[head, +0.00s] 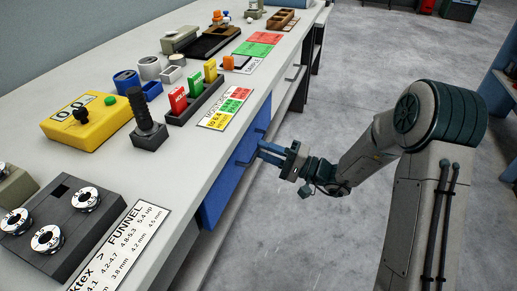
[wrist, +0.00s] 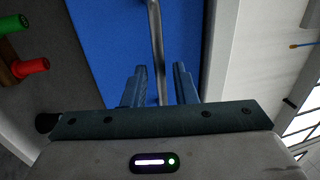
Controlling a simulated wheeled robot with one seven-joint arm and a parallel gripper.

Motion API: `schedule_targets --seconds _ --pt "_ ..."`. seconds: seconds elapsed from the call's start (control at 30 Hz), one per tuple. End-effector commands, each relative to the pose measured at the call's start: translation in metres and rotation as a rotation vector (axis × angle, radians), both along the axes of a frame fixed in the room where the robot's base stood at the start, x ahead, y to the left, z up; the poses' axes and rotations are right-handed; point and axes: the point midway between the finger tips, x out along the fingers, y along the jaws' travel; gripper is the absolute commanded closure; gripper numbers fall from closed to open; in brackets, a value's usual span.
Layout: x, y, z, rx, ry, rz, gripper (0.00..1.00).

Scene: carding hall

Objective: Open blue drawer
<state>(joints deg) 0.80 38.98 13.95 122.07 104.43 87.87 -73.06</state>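The blue drawer (head: 218,203) is set under the front edge of the workbench in the head view, its front looking about flush with the bench. Its blue front fills the upper middle of the wrist view (wrist: 105,42). A grey bar handle (wrist: 156,35) runs up the wrist view in front of it. My gripper (head: 264,150) is at the handle in the head view. In the wrist view my gripper (wrist: 160,84) has a finger on each side of the bar, with narrow gaps showing, so it is open around the handle. The handle is partly hidden in the head view.
The bench top (head: 190,165) holds a yellow control box (head: 85,121), a dark joystick (head: 149,130), colored blocks in a rack and a dark dial box (head: 62,225). The grey floor right of the bench is clear.

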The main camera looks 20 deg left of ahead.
Motion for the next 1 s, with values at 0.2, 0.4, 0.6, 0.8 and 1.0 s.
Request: schedule_targets --seconds 0.2,0.4,0.6,0.8,1.0 --pt "0.002 0.02 0.004 0.0 -0.001 0.0 0.75" --pt "0.002 0.022 0.005 0.0 0.0 -0.002 0.75" --pt "0.002 0.022 0.004 0.0 0.0 -0.001 0.97" --pt "0.002 0.022 0.004 0.0 0.0 0.0 1.0" --pt "-0.004 0.019 0.003 -0.001 0.001 0.017 1.0"
